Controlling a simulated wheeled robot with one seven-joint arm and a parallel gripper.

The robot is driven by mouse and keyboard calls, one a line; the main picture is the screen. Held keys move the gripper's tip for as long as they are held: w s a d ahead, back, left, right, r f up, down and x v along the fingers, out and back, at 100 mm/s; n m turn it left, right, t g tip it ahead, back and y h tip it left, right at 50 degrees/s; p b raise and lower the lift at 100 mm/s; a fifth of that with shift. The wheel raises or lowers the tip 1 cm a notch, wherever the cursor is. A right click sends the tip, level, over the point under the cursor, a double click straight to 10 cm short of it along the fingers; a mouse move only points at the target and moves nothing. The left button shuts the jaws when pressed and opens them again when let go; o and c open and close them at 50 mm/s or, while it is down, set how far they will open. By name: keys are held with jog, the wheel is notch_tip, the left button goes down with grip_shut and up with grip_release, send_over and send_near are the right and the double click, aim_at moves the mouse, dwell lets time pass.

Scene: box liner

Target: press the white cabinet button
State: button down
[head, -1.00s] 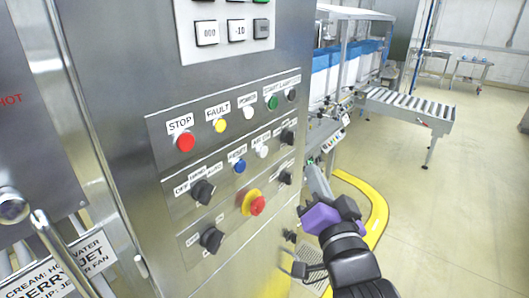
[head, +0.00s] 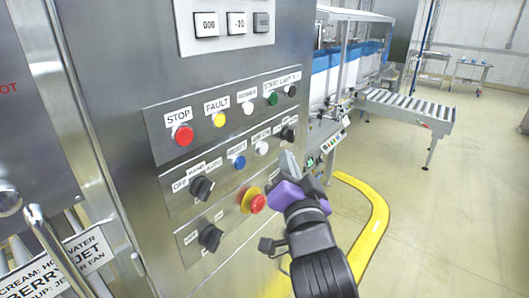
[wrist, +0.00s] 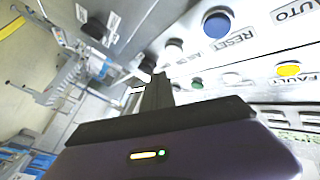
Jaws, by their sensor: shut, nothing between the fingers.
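The steel cabinet panel shows two white buttons in the head view. One white button (head: 248,108) is in the top row between yellow and green; the other white button (head: 262,148) is in the middle row, right of the blue one. My purple gripper (head: 287,163) is right of and slightly below the middle-row white button, its fingers shut and empty. In the wrist view, the shut fingertips (wrist: 158,80) appear just below the middle-row white button (wrist: 174,47), seemingly apart from it. The top-row white button (wrist: 232,78) shows farther right, small and pale.
A red stop button (head: 183,136), blue button (head: 239,162), black rotary knobs (head: 202,188) and a red-yellow emergency button (head: 257,203) crowd the panel. A roller conveyor (head: 405,108) stands behind right. Open floor lies at right.

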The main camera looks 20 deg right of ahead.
jog(key=shift+w+a+b, duration=0.35)
jog(key=shift+w+a, duration=0.35)
jog(key=shift+w, duration=0.25)
jog(key=shift+w, duration=0.1)
dwell(1.4)
jog(key=shift+w+a+b, duration=0.2)
jog(key=shift+w+b, duration=0.05)
jog(key=shift+b, duration=0.05)
jog(key=shift+w+a, duration=0.25)
jog(key=shift+w, duration=0.05)
dwell(0.7)
dwell(0.3)
jog(key=shift+s+d, duration=0.45)
jog(key=shift+s, duration=0.2)
jog(key=shift+s+d+p, duration=0.2)
jog(key=shift+s+d, duration=0.55)
jog(key=shift+s, duration=0.3)
jog(key=shift+s+d+p, duration=0.2)
jog(key=shift+s+d, duration=0.55)
jog(key=shift+s, duration=0.25)
